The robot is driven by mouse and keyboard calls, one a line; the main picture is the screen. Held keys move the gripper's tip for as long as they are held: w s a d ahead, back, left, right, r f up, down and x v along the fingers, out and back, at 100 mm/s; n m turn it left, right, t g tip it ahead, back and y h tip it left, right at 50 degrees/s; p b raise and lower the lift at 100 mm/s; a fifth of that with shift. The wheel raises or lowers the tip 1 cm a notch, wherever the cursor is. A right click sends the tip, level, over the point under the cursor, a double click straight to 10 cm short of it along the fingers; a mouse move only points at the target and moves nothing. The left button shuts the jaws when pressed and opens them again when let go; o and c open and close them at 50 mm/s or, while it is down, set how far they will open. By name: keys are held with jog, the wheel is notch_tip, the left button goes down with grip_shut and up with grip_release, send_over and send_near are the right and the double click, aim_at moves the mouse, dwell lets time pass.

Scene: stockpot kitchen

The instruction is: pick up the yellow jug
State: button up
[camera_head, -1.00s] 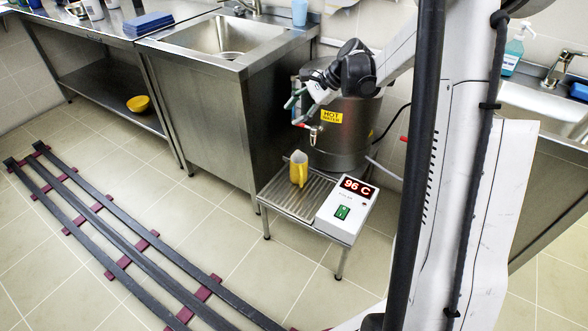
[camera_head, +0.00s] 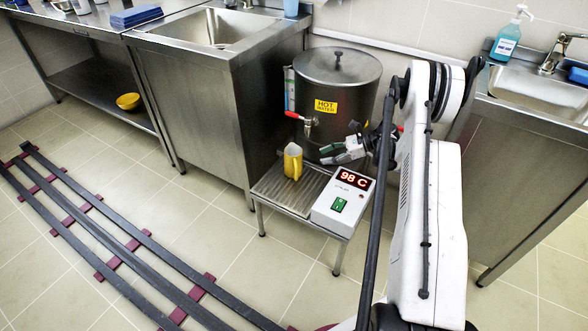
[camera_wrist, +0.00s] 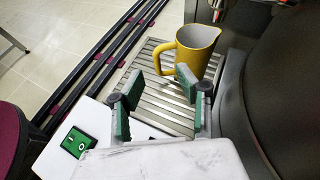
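The yellow jug (camera_head: 292,161) stands upright on the slatted metal stand (camera_head: 268,186), below the tap of the steel hot water pot (camera_head: 345,82). In the wrist view the jug (camera_wrist: 188,52) shows a grey inside, with its handle toward the left. My gripper (camera_head: 333,155) is to the right of the jug in the head view, at about the height of its upper part. In the wrist view my gripper (camera_wrist: 155,92) is open, with green pads apart and nothing between them. The jug lies just beyond the fingertips, and the right finger overlaps its lower edge in the picture.
A white box with a red 98 C display (camera_head: 343,195) and a green switch sits on the stand's right part. The tap (camera_head: 305,122) with a red handle hangs above the jug. Dark floor rails (camera_head: 120,235) run at left.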

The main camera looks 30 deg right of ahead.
notch_tip(320, 180, down, 3)
jog(key=b, duration=0.3)
send_near(297, 171)
jog(key=w+a+f, duration=0.3)
jog(key=shift+m, duration=0.3)
jog(key=b+x, duration=0.1)
jog(key=x, duration=0.4)
jog(key=shift+s+a+b, duration=0.1)
jog(key=shift+s+b, duration=0.05)
jog(key=shift+b, duration=0.25)
jog(key=shift+w+a, duration=0.2)
jog(key=shift+a, duration=0.1)
jog(key=shift+y, duration=0.3)
jog(key=shift+c, duration=0.5)
grip_shut()
